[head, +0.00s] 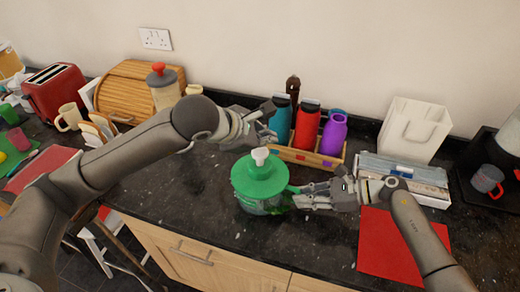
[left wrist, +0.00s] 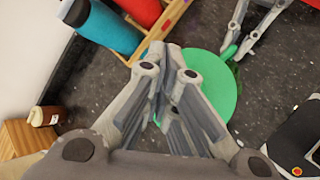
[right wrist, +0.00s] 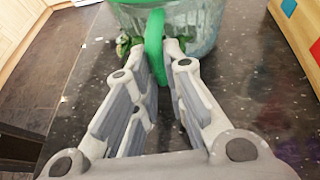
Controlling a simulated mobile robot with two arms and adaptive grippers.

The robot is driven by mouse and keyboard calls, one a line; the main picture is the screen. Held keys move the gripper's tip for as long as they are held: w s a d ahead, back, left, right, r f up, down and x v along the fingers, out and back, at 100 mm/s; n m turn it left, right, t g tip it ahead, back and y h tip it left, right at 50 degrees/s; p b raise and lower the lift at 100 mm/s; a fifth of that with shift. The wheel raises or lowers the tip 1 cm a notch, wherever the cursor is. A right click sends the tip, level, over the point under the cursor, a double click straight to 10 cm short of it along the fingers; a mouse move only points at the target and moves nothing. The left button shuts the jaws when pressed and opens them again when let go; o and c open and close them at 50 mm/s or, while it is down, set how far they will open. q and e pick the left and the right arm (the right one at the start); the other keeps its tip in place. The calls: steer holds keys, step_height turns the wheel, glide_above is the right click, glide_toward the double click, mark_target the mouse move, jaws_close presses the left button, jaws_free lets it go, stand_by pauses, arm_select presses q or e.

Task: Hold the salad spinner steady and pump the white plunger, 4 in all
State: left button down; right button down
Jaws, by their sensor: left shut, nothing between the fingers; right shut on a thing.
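The salad spinner (head: 262,190) stands on the dark counter, with a green lid and a clear bowl with green leaves inside. Its white plunger (head: 260,156) sticks up from the middle of the lid. My left gripper (head: 272,122) is shut and empty, above and behind the plunger and apart from it. In the left wrist view its fingers (left wrist: 168,100) hide the plunger and part of the green lid (left wrist: 222,85). My right gripper (head: 297,195) is shut on the spinner's green handle (right wrist: 154,45) at the right side of the bowl.
A wooden caddy (head: 312,158) with several bottles stands close behind the spinner. A white holder (head: 412,130) and a boxed stack (head: 402,172) are at the right. A red mat (head: 385,245) lies in front. A bread box (head: 125,88) and red toaster (head: 56,90) stand left.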

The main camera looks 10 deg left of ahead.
mark_target(263, 153)
arm_select(q)
steer(key=shift+r, duration=2.55)
step_height(263, 153, up, 4)
steer(key=shift+f, duration=0.1)
stand_by(0.3)
steer(key=shift+f, duration=4.4)
steer(key=shift+f, duration=0.4)
